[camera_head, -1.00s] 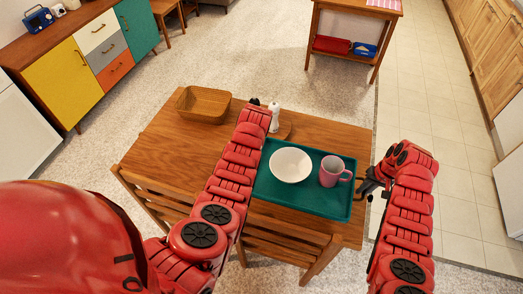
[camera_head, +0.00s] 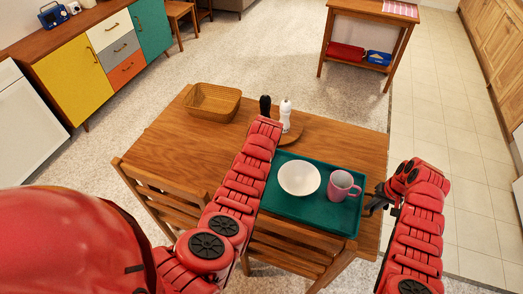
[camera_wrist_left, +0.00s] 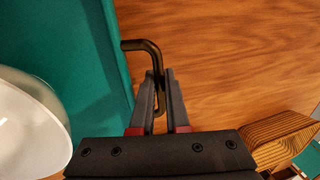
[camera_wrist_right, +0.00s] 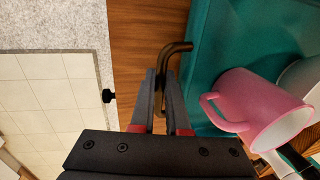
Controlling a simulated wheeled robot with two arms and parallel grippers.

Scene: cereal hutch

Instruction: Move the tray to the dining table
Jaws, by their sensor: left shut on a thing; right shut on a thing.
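The teal tray (camera_head: 290,207) is over the wooden dining table (camera_head: 180,145), near its right front side; I cannot tell whether it touches the top. A white bowl (camera_head: 299,179) and a pink mug (camera_head: 342,186) stand upright on it. My left gripper (camera_wrist_left: 160,78) is shut on the tray's dark left handle (camera_wrist_left: 140,45); in the head view my left arm hides it. My right gripper (camera_head: 374,199) is at the tray's right side. In the right wrist view it is shut on the other dark handle (camera_wrist_right: 176,48).
A wicker basket (camera_head: 212,101) and black (camera_head: 265,107) and white (camera_head: 286,112) shakers on a round board stand farther back on the table. Wooden chairs (camera_head: 155,195) line its near side. A sideboard (camera_head: 95,60) and a small cart (camera_head: 365,35) stand beyond.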

